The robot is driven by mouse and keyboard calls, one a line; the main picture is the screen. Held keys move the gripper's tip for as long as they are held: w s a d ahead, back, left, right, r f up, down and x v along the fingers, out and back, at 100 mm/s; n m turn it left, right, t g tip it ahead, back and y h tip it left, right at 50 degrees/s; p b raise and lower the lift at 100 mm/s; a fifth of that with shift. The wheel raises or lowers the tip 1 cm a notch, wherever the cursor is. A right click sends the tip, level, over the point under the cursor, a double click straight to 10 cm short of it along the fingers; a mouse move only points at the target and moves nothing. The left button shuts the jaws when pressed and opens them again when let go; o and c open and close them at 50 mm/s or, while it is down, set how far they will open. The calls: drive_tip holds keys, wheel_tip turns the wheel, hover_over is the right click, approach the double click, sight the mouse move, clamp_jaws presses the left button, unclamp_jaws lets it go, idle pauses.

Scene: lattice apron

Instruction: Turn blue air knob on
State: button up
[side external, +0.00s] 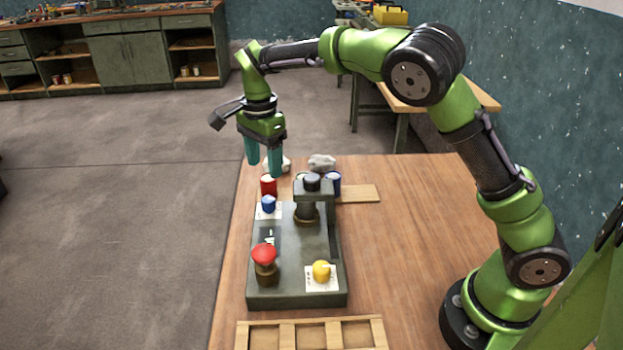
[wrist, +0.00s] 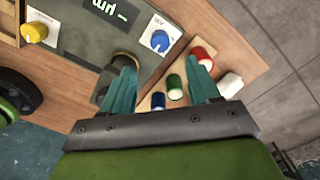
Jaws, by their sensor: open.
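The blue air knob (side external: 268,204) stands on a white label plate at the far left corner of the grey machine base (side external: 290,288). It also shows in the wrist view (wrist: 160,41), with a white pointer line on its top and lettering on the plate. My gripper (side external: 263,170) is above and beyond the knob, pointing down. Its teal fingers are apart with nothing between them. In the wrist view the fingertips (wrist: 162,72) show below the knob in the picture, and nothing touches it.
The base carries a red button (side external: 264,254), a yellow knob (side external: 321,271) and a dark upright post (side external: 312,200). Red (wrist: 202,57), green (wrist: 175,88) and blue (wrist: 158,101) cylinders stand near the fingers, beside a white object (wrist: 230,85). A wooden tray (side external: 312,333) lies in front.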

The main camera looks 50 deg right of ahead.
sight(268, 199)
wheel_tip(268, 199, down, 10)
drive_tip(key=shift+r, duration=0.1)
drive_tip(key=shift+c, duration=0.2)
drive_tip(key=c, duration=1)
